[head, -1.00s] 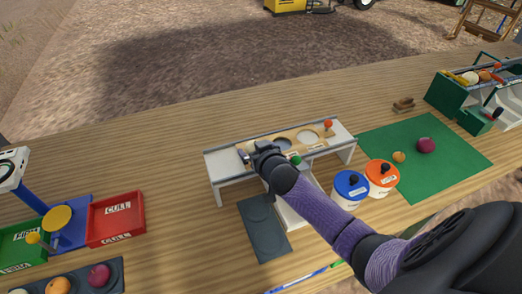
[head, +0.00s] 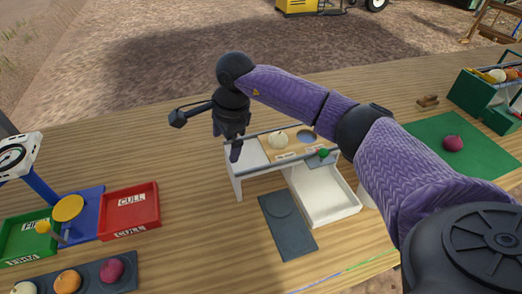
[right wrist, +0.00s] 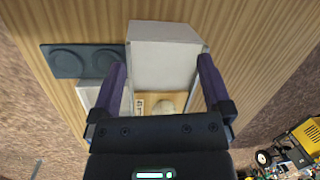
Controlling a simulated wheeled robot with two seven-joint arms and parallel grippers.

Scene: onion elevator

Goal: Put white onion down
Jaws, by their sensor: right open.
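A white onion (head: 278,139) rests on the tan board with round recesses on the white raised stand (head: 234,168). It also shows in the right wrist view (right wrist: 165,106), beyond and between my fingers. My right gripper (head: 235,147) is above the left end of the stand, fingers pointing down, to the left of the onion and apart from it. It is open and empty; its two spread fingers (right wrist: 165,82) show in the right wrist view. One empty round recess (head: 306,136) shows right of the onion. My left gripper is out of view.
A white open drawer (head: 325,199) and dark plate (head: 288,226) lie in front of the stand. A red CULL tray (head: 130,212) and a green tray (head: 27,240) stand left. A green mat (head: 479,171) with a purple onion (head: 453,144) lies right. My right arm hides the jars.

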